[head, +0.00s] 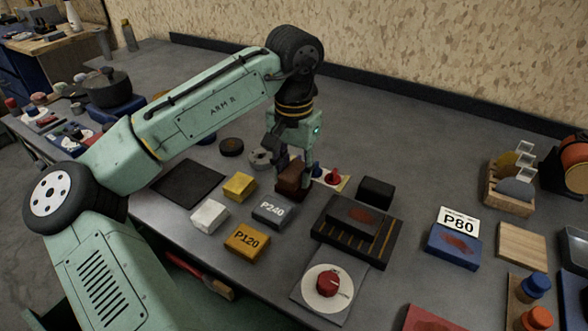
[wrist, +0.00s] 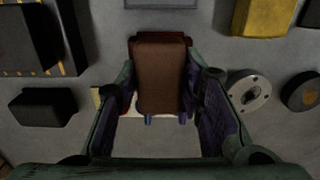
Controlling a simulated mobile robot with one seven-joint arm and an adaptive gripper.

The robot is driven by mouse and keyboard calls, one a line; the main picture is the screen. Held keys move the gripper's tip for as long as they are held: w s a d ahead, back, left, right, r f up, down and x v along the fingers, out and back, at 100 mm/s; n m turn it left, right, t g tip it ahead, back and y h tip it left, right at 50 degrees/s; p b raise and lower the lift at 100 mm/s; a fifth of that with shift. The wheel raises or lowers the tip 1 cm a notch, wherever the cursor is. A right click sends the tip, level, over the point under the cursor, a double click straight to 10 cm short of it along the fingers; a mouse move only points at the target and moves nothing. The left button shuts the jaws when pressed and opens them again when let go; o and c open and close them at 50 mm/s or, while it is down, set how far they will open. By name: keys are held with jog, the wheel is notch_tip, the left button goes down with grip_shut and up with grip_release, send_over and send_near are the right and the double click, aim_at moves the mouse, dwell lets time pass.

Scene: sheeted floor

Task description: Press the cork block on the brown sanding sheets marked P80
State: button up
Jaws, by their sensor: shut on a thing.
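My gripper (head: 293,172) is shut on a brown block (head: 291,181), apparently the cork block, low over the bench behind the grey P240 block. In the wrist view the block (wrist: 160,75) sits between both fingers, with a dark red edge showing at its far end. I cannot tell whether it touches the bench. A white card marked P80 (head: 458,221) stands at the right. Right in front of it lies a blue slab (head: 453,246) with a reddish-brown patch on top. My gripper is well left of it.
A grey P240 block (head: 271,211), an orange P120 block (head: 247,242), and white and yellow blocks lie nearby. Between my gripper and the P80 card are a black block (head: 376,191) and a dark striped tray (head: 328,240). A red-knobbed dial (head: 328,284) stands in front.

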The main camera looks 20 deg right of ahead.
aim_at(294, 169)
notch_tip(294, 169, up, 5)
jog(key=p, duration=0.5)
jog(key=shift+r+p, duration=0.3)
jog(key=shift+r, duration=0.7)
